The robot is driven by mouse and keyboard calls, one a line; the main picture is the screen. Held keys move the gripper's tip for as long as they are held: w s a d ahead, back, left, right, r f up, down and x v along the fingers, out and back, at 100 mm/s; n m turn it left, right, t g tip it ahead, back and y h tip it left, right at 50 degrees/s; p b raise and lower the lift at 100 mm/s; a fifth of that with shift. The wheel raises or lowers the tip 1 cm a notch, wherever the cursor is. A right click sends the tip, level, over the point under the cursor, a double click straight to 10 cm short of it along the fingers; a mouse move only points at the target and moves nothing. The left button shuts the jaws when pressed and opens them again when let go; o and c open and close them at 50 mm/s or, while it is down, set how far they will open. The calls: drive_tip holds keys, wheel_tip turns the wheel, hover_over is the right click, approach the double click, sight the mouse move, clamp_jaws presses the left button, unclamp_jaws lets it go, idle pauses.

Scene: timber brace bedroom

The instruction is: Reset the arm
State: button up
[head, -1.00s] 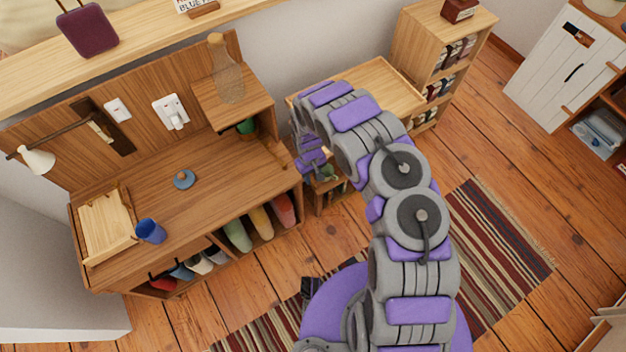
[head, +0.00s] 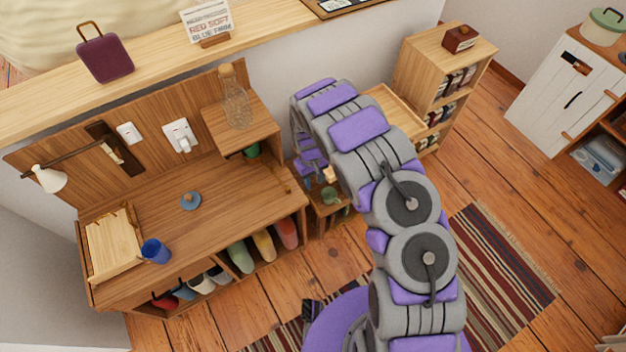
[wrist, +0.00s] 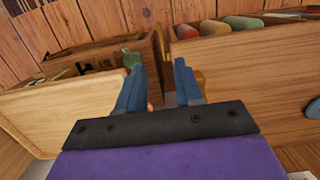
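My gripper (wrist: 158,85) shows in the wrist view as two blue fingers with a clear gap between them. It is open, and I see nothing held in the gap. In the head view my arm arches up and over, and its end (head: 312,165) hangs down between the wooden desk (head: 225,200) and the small side table behind it. The fingertips are hard to make out there. In the wrist view the desk side (wrist: 250,75) is to the right of the fingers and a pale wooden top (wrist: 50,112) is to the left.
A glass bottle (head: 236,105) stands on the desk's raised shelf. A low shelf unit (head: 415,75) stands behind my arm. The floor around the striped rug (head: 495,265) is open.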

idle(0.3)
drive_tip(key=s+d+r+m, duration=0.1)
drive_tip(key=s+d+r, duration=0.3)
drive_tip(key=r, duration=0.5)
drive_tip(key=s+d+r+m, duration=0.2)
drive_tip(key=d+r, duration=0.4)
drive_tip(key=r, duration=0.2)
drive_tip(key=s+d+r+m, duration=0.1)
drive_tip(key=s+d+r, duration=0.3)
drive_tip(key=r, duration=0.5)
drive_tip(key=s+d+r+m, duration=0.1)
drive_tip(key=s+r, duration=0.3)
drive_tip(key=s, duration=0.5)
drive_tip(key=s+d+r+m, duration=0.1)
drive_tip(key=s+r, duration=0.3)
drive_tip(key=s, duration=0.4)
drive_tip(key=s+d+r+y, duration=0.1)
drive_tip(key=s+r, duration=0.2)
drive_tip(key=s, duration=0.6)
drive_tip(key=shift+s+d+r+m, duration=0.3)
drive_tip(key=shift+r+m, duration=0.1)
